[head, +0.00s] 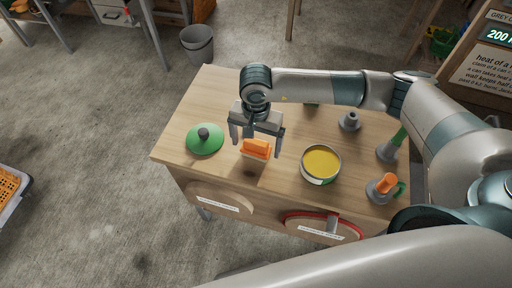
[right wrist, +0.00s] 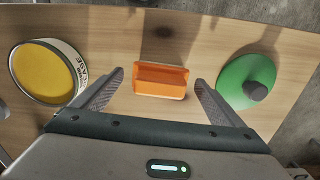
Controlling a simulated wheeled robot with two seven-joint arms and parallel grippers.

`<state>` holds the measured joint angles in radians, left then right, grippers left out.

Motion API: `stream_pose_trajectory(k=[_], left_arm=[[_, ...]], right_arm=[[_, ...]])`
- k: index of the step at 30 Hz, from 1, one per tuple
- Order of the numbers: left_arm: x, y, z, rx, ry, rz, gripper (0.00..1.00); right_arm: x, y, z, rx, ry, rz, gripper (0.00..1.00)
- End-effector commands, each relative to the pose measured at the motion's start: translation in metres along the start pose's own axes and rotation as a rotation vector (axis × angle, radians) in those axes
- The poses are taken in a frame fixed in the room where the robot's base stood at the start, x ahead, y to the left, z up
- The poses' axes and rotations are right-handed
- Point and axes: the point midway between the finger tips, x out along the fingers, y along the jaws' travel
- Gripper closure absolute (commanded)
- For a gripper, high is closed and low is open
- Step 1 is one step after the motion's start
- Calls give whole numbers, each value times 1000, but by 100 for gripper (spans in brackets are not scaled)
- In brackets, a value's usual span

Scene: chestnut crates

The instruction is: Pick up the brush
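The brush (head: 257,146), an orange block with a pale lower edge, is near the front edge of the wooden table in the head view. In the right wrist view the brush (right wrist: 161,80) appears as an orange block between the fingertips, with a gap on each side. My right gripper (head: 256,150) is open, pointing down with one finger on either side of the brush. It shows the same way in the right wrist view (right wrist: 160,76). I cannot tell the exact height of the fingertips. My left gripper is not in view.
A green lid (head: 204,140) with a dark knob lies left of the brush, and a tin of yellow stuff (head: 321,162) stands to the right. A grey bucket (head: 197,43) is on the floor behind.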

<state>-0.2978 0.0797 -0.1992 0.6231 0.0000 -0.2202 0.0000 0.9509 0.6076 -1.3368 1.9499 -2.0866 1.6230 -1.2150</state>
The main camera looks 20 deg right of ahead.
Motion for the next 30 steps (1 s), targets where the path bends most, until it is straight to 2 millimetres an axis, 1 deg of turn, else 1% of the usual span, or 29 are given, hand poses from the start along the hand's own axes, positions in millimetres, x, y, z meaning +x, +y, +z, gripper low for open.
stream_pose_trajectory(k=[1, 2, 3, 5, 6, 15, 20, 23, 28, 29, 30], left_arm=[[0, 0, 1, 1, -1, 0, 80], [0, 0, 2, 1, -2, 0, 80], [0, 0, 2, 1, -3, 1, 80], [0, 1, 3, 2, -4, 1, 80], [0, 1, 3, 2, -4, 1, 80], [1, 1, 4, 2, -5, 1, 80], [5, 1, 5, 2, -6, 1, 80], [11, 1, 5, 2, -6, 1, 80], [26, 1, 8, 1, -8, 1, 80], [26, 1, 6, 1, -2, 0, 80], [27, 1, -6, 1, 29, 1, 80]], right_arm=[[0, 0, 0, 0, 0, 0, 17], [0, 0, 0, 0, 0, 0, 25], [0, 0, 0, 0, 0, 0, 34], [0, 0, 0, 0, 0, 0, 48], [0, 0, 0, 0, 0, 0, 54], [-1, 0, 0, 0, 0, -1, 54], [-7, -1, 0, -1, 1, -3, 54], [-16, -1, -1, -1, 3, -4, 54], [-40, 0, -2, -1, 5, -4, 54], [-43, 6, -6, 3, 4, -1, 54], [-46, 12, -9, 3, 3, -1, 54]])
